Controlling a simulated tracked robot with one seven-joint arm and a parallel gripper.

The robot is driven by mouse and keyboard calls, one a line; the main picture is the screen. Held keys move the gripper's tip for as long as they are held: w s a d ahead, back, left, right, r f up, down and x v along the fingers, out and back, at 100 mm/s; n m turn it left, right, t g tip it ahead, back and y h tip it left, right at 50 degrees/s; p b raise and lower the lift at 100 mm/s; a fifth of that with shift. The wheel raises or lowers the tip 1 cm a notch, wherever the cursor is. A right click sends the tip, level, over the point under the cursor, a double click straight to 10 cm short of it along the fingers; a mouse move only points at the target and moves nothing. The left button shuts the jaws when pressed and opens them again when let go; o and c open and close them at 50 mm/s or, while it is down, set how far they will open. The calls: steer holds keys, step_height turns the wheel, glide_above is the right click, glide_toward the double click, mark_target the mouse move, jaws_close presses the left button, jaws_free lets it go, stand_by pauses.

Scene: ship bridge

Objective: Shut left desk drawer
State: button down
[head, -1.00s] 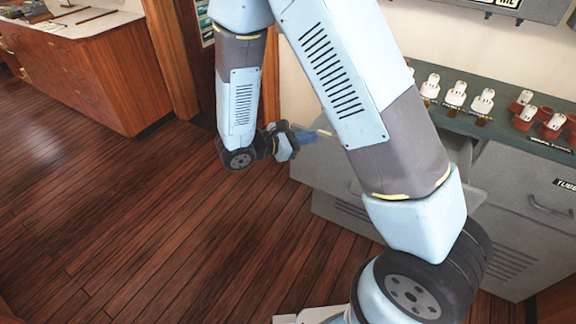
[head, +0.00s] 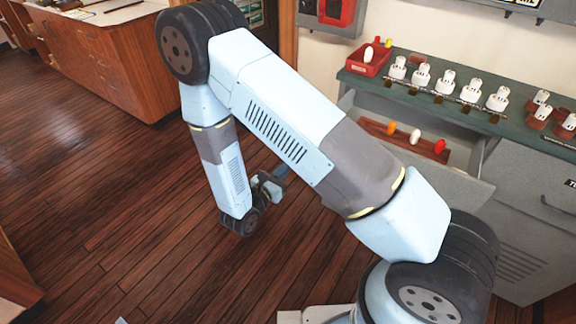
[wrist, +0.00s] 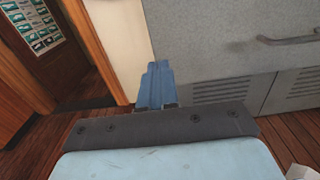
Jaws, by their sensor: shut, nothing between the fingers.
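The left desk drawer (head: 464,186) is pulled out from the grey desk under the green top. In the head view its inside shows, with a brown rack (head: 376,128) of white, orange and red pieces. My arm hides much of its front. In the wrist view a grey front (wrist: 215,45) with a dark handle (wrist: 288,38) fills the upper right. My gripper (head: 281,172) is low, to the left of the drawer in the head view. Its blue fingers also show in the wrist view (wrist: 155,84), shut and empty, pointing near the front's left edge. I cannot tell whether they touch it.
The green desktop (head: 415,95) holds a red box (head: 367,60) and several white sockets. A second grey front with a handle (head: 556,206) is at the right. A wooden cabinet (head: 110,70) stands at the back left. The dark plank floor is clear at left.

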steer(key=x, duration=1.2)
steer(key=shift+w, duration=0.1)
